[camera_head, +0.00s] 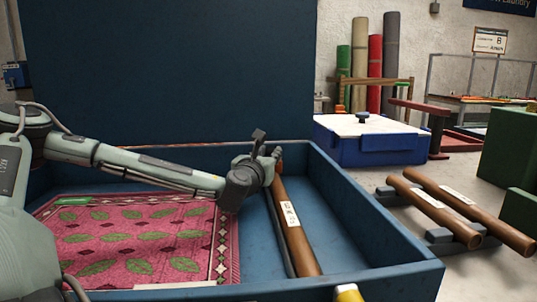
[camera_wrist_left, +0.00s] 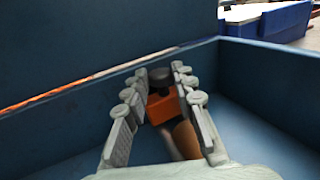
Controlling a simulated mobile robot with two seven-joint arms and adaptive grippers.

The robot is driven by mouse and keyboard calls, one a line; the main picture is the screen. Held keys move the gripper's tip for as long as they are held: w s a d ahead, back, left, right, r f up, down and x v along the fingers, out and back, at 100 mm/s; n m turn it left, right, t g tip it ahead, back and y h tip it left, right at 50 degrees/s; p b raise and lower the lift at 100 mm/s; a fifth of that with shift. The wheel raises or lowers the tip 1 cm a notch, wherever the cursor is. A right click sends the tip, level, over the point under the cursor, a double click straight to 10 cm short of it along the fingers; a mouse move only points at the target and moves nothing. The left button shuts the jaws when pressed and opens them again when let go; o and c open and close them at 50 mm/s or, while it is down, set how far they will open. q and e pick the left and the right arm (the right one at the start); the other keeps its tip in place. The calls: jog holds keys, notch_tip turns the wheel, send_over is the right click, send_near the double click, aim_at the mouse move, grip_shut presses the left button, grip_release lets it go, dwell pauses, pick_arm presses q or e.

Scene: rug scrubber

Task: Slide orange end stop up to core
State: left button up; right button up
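The core (camera_head: 297,235), a brown tube with a white label, lies along the right part of the blue tray. In the left wrist view, the orange end stop (camera_wrist_left: 163,108) with a dark knob on top sits at the end of the brown core (camera_wrist_left: 186,140). Whether they touch is hard to tell. My left gripper (camera_head: 264,150) is over the far end of the core and hides the stop in the head view. Its fingers (camera_wrist_left: 160,72) are apart, one on each side of the stop, with no clear grip on it. My right gripper is not in view.
A patterned pink rug (camera_head: 135,240) lies in the left of the blue tray (camera_head: 395,262), whose walls surround the core. A yellow-ended piece (camera_head: 348,293) shows at the near wall. A blue box (camera_head: 370,140) and two brown tubes (camera_head: 435,212) are outside, to the right.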

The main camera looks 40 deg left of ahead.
pick_arm(q)
grip_shut()
jog(key=s+d, duration=0.2)
jog(key=shift+s+d, duration=0.1)
jog(key=shift+d, duration=0.25)
jog(key=o, duration=0.6)
grip_release()
